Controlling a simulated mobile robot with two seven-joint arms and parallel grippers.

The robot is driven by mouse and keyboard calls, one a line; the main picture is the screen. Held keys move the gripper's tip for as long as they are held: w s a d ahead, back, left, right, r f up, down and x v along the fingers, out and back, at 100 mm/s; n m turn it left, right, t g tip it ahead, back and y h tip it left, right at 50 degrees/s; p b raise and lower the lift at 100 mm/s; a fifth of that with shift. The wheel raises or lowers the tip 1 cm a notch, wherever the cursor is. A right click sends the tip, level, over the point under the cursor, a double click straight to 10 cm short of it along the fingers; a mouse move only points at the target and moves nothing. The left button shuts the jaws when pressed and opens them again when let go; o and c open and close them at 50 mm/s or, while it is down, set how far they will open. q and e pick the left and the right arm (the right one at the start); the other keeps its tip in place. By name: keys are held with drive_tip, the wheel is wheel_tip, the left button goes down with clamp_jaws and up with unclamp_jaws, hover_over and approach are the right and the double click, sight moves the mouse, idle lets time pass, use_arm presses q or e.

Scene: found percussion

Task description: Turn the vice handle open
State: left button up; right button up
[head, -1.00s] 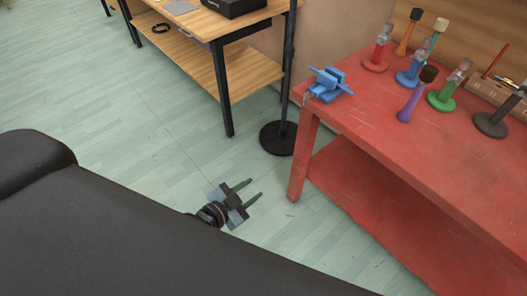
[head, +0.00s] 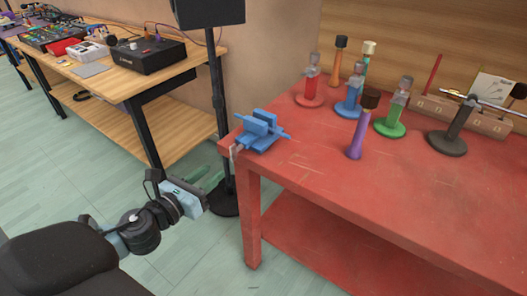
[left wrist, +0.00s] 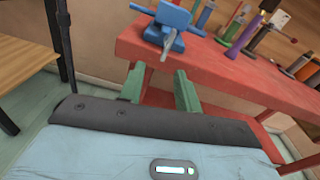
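The blue vice (head: 262,132) is fixed at the left corner of the red bench (head: 300,165). Its grey handle (head: 236,150) hangs at the bench's left edge. My left gripper (head: 216,173) is open, with its green fingers apart and nothing between them. It is to the left of and below the vice, apart from it. In the left wrist view, the vice (left wrist: 168,22) and its handle (left wrist: 167,46) appear just beyond the open fingertips (left wrist: 159,69). My right gripper is not in view.
Several coloured handled tools, among them a purple one (head: 358,135) and a green one (head: 393,118), stand on the bench right of the vice. A black stand (head: 215,95) rises close behind my left gripper. A wooden table (head: 130,80) with electronics stands at the left.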

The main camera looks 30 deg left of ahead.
sight(231, 154)
use_arm(q)
drive_tip(key=shift+w+d+r+m+t+h, duration=0.2)
drive_tip(key=shift+w+r+m, duration=0.1)
drive_tip(key=shift+r+m, duration=0.2)
drive_tip(key=shift+w+d+r+m+t+h, duration=0.15)
drive_tip(key=shift+w+r+m, duration=0.15)
drive_tip(key=shift+m, duration=0.2)
drive_tip(key=shift+r, duration=0.1)
drive_tip(key=shift+w+d+p, duration=0.15)
drive_tip(key=shift+w+d, duration=0.05)
drive_tip(key=shift+w, duration=1.7)
drive_tip(key=shift+w+d+p, duration=0.15)
drive_tip(key=shift+w, duration=1.75)
clamp_jaws()
